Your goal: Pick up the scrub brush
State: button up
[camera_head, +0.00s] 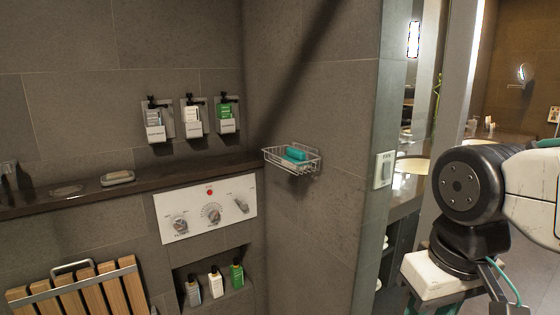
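A small teal object (295,153) lies in a wire basket (292,163) fixed to the wall near the corner. It may be the scrub brush; its shape is too small to tell for certain, and no bristles are clear. The basket's wires partly cover its lower part. My arm (470,185) shows at the right side, well to the right of the basket and apart from it. The arm runs off the bottom edge, and my gripper's fingers are not visible.
A stone ledge (150,184) holds a soap dish (117,177). Dispensers (194,116) hang above it. A control panel (208,209), a niche with bottles (215,284) and a slatted wooden seat (84,291) are below. A wall edge (368,200) stands between basket and arm.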

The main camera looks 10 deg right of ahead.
aim_at(293, 155)
jog(key=u, duration=1.1)
jog(key=i, duration=1.15)
jog(key=z, duration=1.6)
